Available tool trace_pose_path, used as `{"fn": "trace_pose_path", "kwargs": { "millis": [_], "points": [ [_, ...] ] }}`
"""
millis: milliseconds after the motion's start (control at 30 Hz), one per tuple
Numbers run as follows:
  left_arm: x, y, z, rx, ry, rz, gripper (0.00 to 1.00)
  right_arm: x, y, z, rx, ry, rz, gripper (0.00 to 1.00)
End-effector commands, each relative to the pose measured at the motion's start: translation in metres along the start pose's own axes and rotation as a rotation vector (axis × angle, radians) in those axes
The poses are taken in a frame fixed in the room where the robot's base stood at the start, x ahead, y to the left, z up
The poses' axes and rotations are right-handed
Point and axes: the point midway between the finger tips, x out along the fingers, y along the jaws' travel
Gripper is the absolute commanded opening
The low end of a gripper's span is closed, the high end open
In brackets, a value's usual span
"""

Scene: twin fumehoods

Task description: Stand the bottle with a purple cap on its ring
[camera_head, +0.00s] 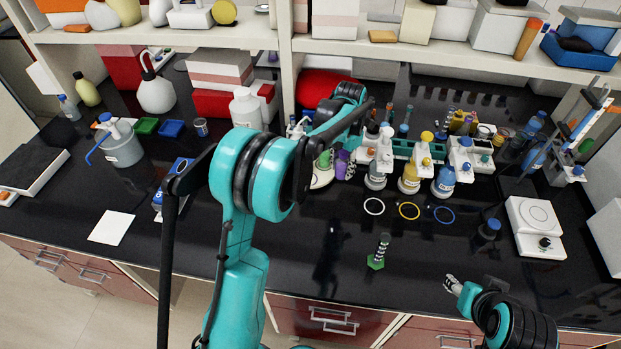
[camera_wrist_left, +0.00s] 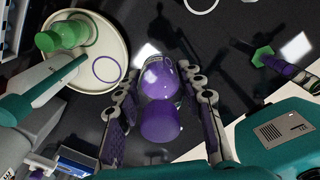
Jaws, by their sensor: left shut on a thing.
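The bottle with a purple cap (camera_wrist_left: 160,80) is between the fingers of my left gripper (camera_wrist_left: 160,105), which is shut on it. Its purple cap (camera_wrist_left: 160,130) faces the left wrist camera. In the head view the purple bottle (camera_head: 342,165) shows small beside the left arm, partly hidden by the gripper. A thin purple ring (camera_wrist_left: 107,69) lies on a round cream plate (camera_wrist_left: 100,35), to the left of the bottle in the wrist view. The ring is empty and the bottle is apart from it. My right gripper (camera_head: 453,284) is over the front right counter; its finger opening is unclear.
A green bottle (camera_wrist_left: 62,36) stands on the same plate. White (camera_head: 374,199), yellow (camera_head: 401,208) and blue (camera_head: 436,213) rings lie on the black counter, with capped bottles behind them. A green-based striped cylinder (camera_head: 377,263) stands in front. A balance (camera_head: 535,225) is at right.

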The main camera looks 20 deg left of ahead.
Motion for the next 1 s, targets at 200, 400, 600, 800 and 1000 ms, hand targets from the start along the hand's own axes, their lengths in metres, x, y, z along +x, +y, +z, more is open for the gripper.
{"fn": "trace_pose_path", "kwargs": {
  "millis": [200,400,600,800,1000],
  "points": [
    [-0.001,0.015,0.001,-0.204,0.0,0.0,0.01,-0.002,0.0,-0.001,0.0,0.0,0.0,0.46],
    [0.011,0.035,-0.004,-0.253,0.0,0.0,0.01,0.001,0.0,0.0,0.0,0.0,0.0,0.46],
    [0.04,0.082,-0.015,-0.252,0.0,0.0,0.01,0.006,0.0,0.004,0.0,0.0,0.0,0.46],
    [0.063,0.119,-0.024,-0.249,0.0,0.0,0.01,0.01,0.0,0.007,0.0,0.0,0.0,0.46],
    [0.071,0.131,-0.026,-0.246,0.0,0.0,0.01,0.011,0.0,0.008,0.0,0.0,0.0,0.46]
  ]
}}
